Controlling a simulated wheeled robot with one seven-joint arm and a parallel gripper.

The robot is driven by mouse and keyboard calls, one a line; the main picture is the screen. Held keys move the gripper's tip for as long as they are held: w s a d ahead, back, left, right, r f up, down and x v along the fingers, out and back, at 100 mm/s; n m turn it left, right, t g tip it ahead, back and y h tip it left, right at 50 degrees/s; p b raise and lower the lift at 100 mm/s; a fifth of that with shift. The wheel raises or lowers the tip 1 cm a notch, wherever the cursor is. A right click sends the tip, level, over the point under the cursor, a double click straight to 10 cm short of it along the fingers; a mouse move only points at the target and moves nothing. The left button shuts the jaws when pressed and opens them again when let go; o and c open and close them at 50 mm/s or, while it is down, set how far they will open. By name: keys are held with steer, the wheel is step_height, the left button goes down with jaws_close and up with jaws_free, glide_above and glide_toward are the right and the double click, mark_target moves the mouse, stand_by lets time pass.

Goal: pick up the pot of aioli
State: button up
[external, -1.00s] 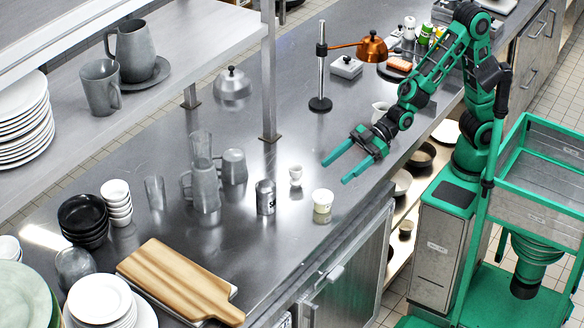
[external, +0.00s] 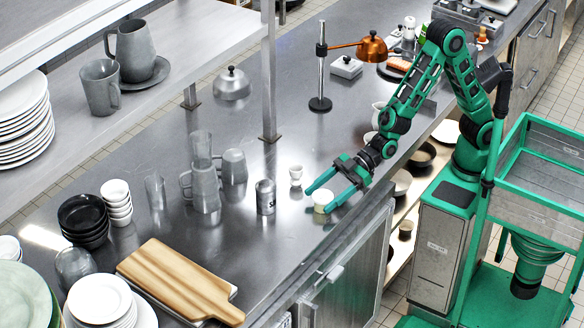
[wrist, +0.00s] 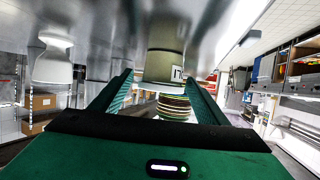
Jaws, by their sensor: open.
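The pot of aioli (external: 322,198), a small pale jar with a white lid, stands upright on the steel counter near its front edge. My gripper (external: 319,200) is open, with its two green fingers reaching down to either side of the pot. In the wrist view, the pot (wrist: 166,42) with a small printed label shows between the fingertips of my gripper (wrist: 160,80). I cannot tell whether either finger touches it. The fingers partly hide the pot in the external view.
A small white cup (external: 296,175) stands just behind the pot, and shows at left in the wrist view (wrist: 54,60). Grey mugs (external: 205,190) and a wooden board (external: 180,280) are farther left. Counter right of the pot is clear.

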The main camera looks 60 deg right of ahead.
mark_target(315, 203)
steer(key=x, duration=0.4)
steer(key=shift+c, duration=0.3)
steer(key=c, duration=0.9)
steer(key=shift+c, duration=0.3)
steer(key=shift+r, duration=0.1)
